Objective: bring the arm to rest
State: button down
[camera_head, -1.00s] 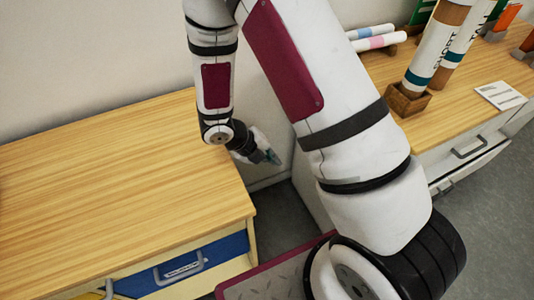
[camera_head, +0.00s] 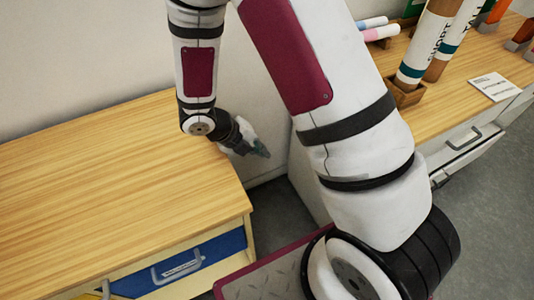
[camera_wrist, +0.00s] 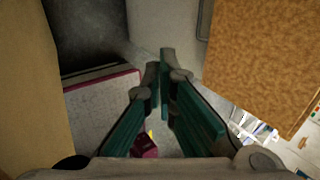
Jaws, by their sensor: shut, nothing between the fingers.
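My gripper (camera_head: 262,152) hangs from my bent arm over the gap between the two tables, close to the right edge of the left table (camera_head: 90,190). In the wrist view my gripper (camera_wrist: 165,75) shows its teal fingers meeting at the tips. It is shut and holds nothing. My arm is raised and folded, with its forearm pointing down past the left table's back right corner. My upper arm hides part of the wall and part of the right table (camera_head: 455,95).
The left table's top is bare. The right table carries rolled tubes (camera_head: 425,45) in a wooden holder (camera_head: 403,93), a white card (camera_head: 495,86) and pink and blue rolls (camera_head: 380,30). Both tables have drawers with handles. Grey floor (camera_head: 280,210) shows between them.

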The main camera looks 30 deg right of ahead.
jog(key=v, duration=0.7)
jog(key=shift+r, duration=0.2)
jog(key=s+d+r+m+y+p, duration=0.1)
jog(key=s+d+r+m, duration=0.25)
jog(key=r+m, duration=0.6)
jog(key=s+d+r+m+y+p, duration=0.1)
jog(key=s+d+r+m+p, duration=0.1)
jog(key=s+r+m, duration=0.55)
jog(key=s+r+m+t+y, duration=0.2)
jog(key=s+r+m, duration=0.2)
jog(key=m, duration=0.5)
jog(key=s+a+r+m+t+y+p, duration=0.1)
jog(key=s+r+m+t+y, duration=0.1)
jog(key=s+r+m, duration=0.3)
jog(key=shift+a+r+m+y+p, duration=0.35)
jog(key=shift+r+m, duration=1.15)
jog(key=shift+m, duration=1)
jog(key=shift+s, duration=0.1)
